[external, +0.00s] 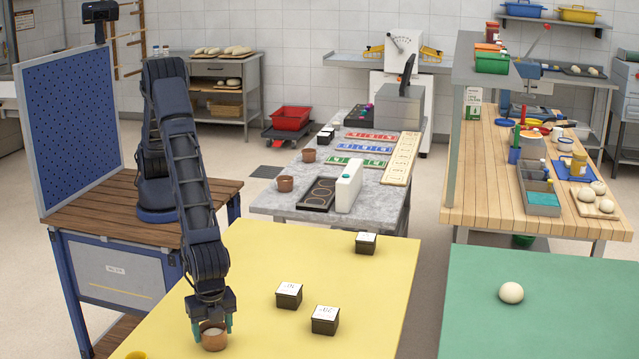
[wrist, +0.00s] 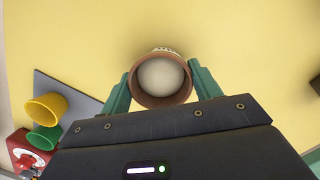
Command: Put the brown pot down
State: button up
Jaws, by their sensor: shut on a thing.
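The brown pot (external: 214,339) is a small round pot with a pale inside, at the front left of the yellow table (external: 330,260). In the wrist view the brown pot (wrist: 162,82) shows its open rim, upright between the green fingers. My gripper (external: 212,328) points down and is shut on the pot, one finger at each side. The fingers also show in the wrist view (wrist: 160,90). Whether the pot's base touches the yellow table I cannot tell.
Several dark boxes with white tops, one of them here (external: 289,294), stand to the right on the yellow table. A yellow cup (wrist: 46,107) and a green cup (wrist: 44,137) lie left of the pot in the wrist view. The yellow surface around the pot is clear.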

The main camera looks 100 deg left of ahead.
jog(key=shift+f, duration=0.15)
jog(key=o, duration=1.1)
